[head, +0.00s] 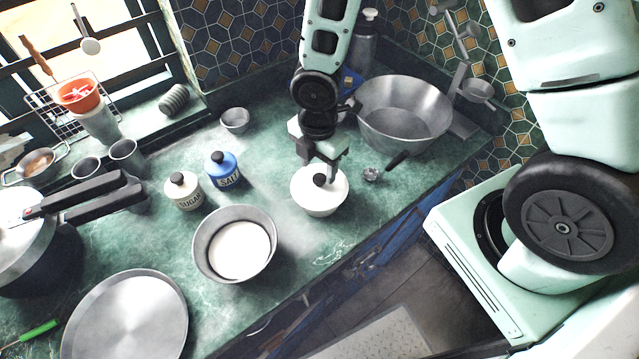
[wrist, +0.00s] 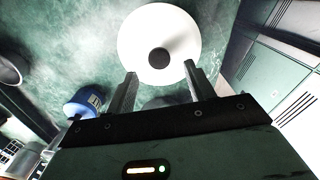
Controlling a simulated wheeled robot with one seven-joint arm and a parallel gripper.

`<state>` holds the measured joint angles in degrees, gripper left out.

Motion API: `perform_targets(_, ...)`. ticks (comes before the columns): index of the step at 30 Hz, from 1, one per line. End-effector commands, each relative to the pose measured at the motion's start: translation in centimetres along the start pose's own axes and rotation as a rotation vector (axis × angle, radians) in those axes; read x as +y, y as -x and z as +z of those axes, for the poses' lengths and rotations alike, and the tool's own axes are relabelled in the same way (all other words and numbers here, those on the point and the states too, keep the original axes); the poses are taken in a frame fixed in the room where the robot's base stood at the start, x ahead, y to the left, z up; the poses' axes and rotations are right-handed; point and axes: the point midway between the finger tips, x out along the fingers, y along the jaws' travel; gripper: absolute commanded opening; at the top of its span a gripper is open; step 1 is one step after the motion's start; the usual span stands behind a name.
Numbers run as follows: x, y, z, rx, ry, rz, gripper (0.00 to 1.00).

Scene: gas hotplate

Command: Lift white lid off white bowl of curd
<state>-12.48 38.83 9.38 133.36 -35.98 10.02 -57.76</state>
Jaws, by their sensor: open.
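The white lid (head: 330,184) with a black knob sits on the white bowl (head: 318,208) on the green counter. The curd inside is hidden by the lid. My gripper (head: 324,160) is open just above and behind the lid, its fingers close to the knob. In the wrist view the lid (wrist: 178,35) is a white disc with the dark knob at its centre. The gripper's two fingers (wrist: 160,84) are apart there, with the knob just beyond the tips and nothing between them.
A blue salt jar (head: 222,170) and a white sugar jar (head: 184,190) stand left of the bowl. A metal bowl of white contents (head: 238,250) is at lower left. A large steel basin (head: 404,112) and a dark-handled scoop (head: 397,160) are to the right. The counter's front edge is near.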

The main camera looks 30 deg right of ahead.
Motion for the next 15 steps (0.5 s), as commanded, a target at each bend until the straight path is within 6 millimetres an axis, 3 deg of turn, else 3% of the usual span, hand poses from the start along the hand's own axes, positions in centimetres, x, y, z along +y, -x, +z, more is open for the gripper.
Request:
perform_targets(6,-0.1,-2.8,0.1,0.000,0.001,-0.003,0.54)
perform_targets(15,0.0,-3.5,0.1,0.000,-0.001,0.000,0.54)
